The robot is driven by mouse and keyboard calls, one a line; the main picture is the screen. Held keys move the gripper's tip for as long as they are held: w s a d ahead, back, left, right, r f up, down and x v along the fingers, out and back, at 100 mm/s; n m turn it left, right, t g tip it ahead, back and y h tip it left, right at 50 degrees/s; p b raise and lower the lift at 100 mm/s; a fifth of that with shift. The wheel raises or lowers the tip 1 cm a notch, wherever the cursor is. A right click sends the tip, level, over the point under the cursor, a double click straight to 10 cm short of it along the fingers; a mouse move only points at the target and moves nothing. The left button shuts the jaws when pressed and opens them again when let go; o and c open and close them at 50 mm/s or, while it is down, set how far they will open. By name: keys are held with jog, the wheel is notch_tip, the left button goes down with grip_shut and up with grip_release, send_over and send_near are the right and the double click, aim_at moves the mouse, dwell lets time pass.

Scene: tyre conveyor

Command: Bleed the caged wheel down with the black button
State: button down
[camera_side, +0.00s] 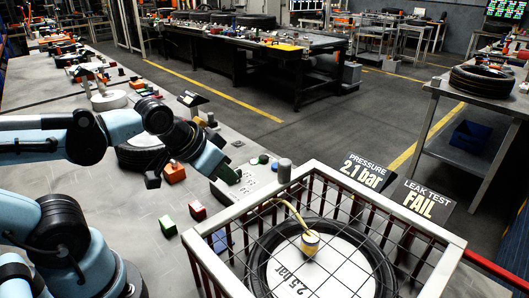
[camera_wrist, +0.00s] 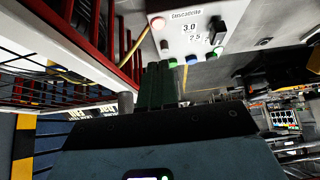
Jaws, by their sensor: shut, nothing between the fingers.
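The caged wheel (camera_side: 380,268) lies flat inside a wire cage (camera_side: 205,262), with a pale disc marked 2.5 bar and a yellow fitting with a hose (camera_side: 310,242) on it. A pale control panel (camera_wrist: 180,42) beside the cage carries several small coloured buttons and a label with 3.0 and 2.5. A black control (camera_wrist: 217,30) stands at its right; I cannot tell whether it is the button or a knob. My gripper (camera_wrist: 158,66) is shut and empty, its dark green fingers at the panel's near edge. It also shows in the side view (camera_side: 228,174), above the bench left of the cage.
Signs read pressure 2.1 bar (camera_side: 367,172) and leak test FAIL (camera_side: 419,202). Red (camera_side: 197,210), green (camera_side: 167,225) and orange (camera_side: 174,172) blocks lie on the bench. Another tyre (camera_side: 140,153) lies behind my arm.

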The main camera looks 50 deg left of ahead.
dwell(0.4)
jog(key=r+n+t+y, duration=0.2)
jog(key=n, duration=0.9)
send_over(261, 158)
jog(key=shift+f, duration=0.15)
jog(key=shift+f, duration=4.4)
jog(key=shift+f, duration=0.15)
jog(key=shift+f, duration=0.3)
jog(key=shift+f, duration=0.55)
